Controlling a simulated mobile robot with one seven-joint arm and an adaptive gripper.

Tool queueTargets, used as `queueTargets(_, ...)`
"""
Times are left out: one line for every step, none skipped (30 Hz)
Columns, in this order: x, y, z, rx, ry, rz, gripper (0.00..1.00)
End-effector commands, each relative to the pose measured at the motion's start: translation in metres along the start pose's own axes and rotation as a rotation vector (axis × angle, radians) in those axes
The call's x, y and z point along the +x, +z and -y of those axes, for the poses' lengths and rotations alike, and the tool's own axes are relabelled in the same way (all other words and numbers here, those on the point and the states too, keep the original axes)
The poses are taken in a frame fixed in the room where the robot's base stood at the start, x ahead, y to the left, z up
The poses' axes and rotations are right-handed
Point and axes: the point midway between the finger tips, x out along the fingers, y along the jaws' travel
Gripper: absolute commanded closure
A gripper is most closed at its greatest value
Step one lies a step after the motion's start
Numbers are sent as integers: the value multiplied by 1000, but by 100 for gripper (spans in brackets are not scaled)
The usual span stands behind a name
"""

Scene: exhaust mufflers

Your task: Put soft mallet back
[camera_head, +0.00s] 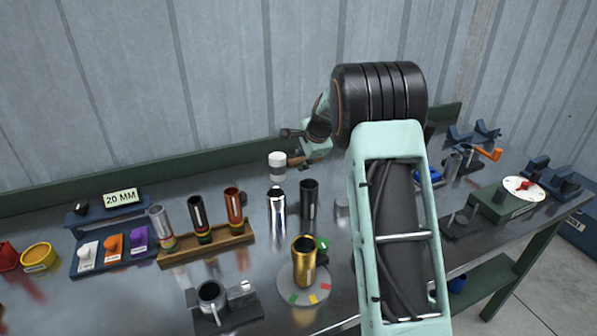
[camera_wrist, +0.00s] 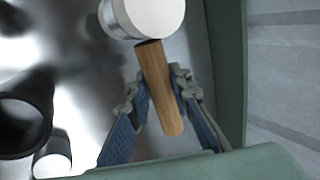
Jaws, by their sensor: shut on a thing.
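The soft mallet (camera_head: 278,163) is at the back of the bench, with a white and grey head and a wooden handle. My gripper (camera_head: 302,156) is shut on the handle, to the right of the head. In the wrist view, the blue-padded fingers of my gripper (camera_wrist: 158,88) lie on both sides of the wooden handle (camera_wrist: 157,75), and the white mallet head (camera_wrist: 155,15) is at the top edge. The head is near the bench's back rim; I cannot tell whether it touches the top.
A chrome tube (camera_head: 276,212) and a dark tube (camera_head: 309,200) stand in front of the mallet. A wooden rack (camera_head: 207,245) with three tubes is to the left. A gold cup (camera_head: 304,262) sits on a round grey plate. A green back rim (camera_head: 150,178) runs behind.

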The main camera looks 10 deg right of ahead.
Motion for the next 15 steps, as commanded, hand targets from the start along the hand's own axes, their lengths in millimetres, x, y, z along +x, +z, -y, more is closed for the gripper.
queueTargets(9,0,2,1,-2,0,100)
queueTargets(13,0,3,1,-3,-1,100)
queueTargets(18,0,4,1,-4,-1,100)
queueTargets(20,0,4,1,-4,-1,100)
queueTargets(23,0,4,1,-4,-1,100)
queueTargets(25,0,5,1,-5,-1,100)
queueTargets(26,0,5,1,-5,-1,100)
queueTargets(27,0,5,1,-5,-1,100)
queueTargets(29,0,5,1,-5,-1,100)
queueTargets(30,1,5,1,-5,-1,100)
queueTargets(32,1,5,1,-4,-1,100)
queueTargets(36,1,5,0,-4,-1,100)
queueTargets(39,1,4,1,-3,0,100)
queueTargets(44,1,0,2,-1,0,100)
queueTargets(49,1,-4,2,-1,0,100)
